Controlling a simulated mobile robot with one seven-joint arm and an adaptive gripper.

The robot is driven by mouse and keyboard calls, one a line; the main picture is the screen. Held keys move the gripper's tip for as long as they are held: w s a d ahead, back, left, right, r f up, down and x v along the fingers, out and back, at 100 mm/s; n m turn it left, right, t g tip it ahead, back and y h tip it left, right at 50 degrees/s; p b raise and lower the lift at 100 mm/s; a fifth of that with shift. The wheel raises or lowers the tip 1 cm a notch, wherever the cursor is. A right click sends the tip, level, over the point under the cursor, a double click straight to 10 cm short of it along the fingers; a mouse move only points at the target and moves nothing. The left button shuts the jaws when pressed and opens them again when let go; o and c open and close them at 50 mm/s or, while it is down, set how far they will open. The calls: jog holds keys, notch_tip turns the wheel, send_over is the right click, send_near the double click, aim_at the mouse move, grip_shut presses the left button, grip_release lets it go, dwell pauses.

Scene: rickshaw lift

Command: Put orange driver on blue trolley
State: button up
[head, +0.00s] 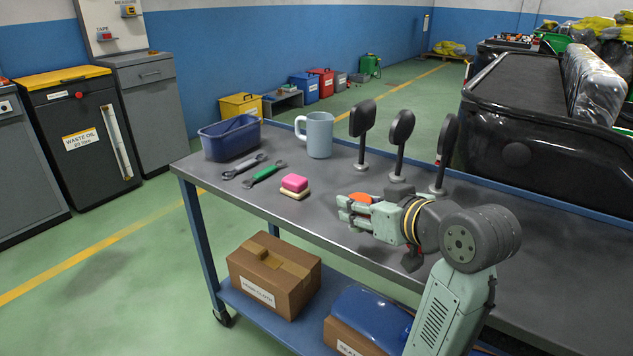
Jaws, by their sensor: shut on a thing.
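My gripper (352,212) is shut on the orange driver (361,198). Only a small orange part of the driver shows, at the fingers; the rest is hidden by my gripper. My gripper is over the dark grey top of the blue-framed trolley (225,184), near its front edge. I cannot tell whether the driver touches the top. The trolley has blue legs, a blue lower shelf and a caster at the front left.
Bare surface lies between the block and my gripper.

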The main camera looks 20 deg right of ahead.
jog(key=w, duration=0.4)
jog(key=w+p, duration=0.1)
jog(key=w, duration=0.3)
jog(key=w+f, duration=0.1)
jog(key=w, duration=0.3)
jog(key=shift+w+p, duration=0.3)
jog(key=shift+w, duration=0.1)
jog(key=shift+w+f, duration=0.25)
jog(key=shift+f, duration=0.7)
jog(key=shift+w+f, duration=0.25)
jog(key=shift+f, duration=0.65)
jog(key=shift+a, duration=0.1)
jog(key=shift+f, duration=0.2)
jog(key=o, duration=1.2)
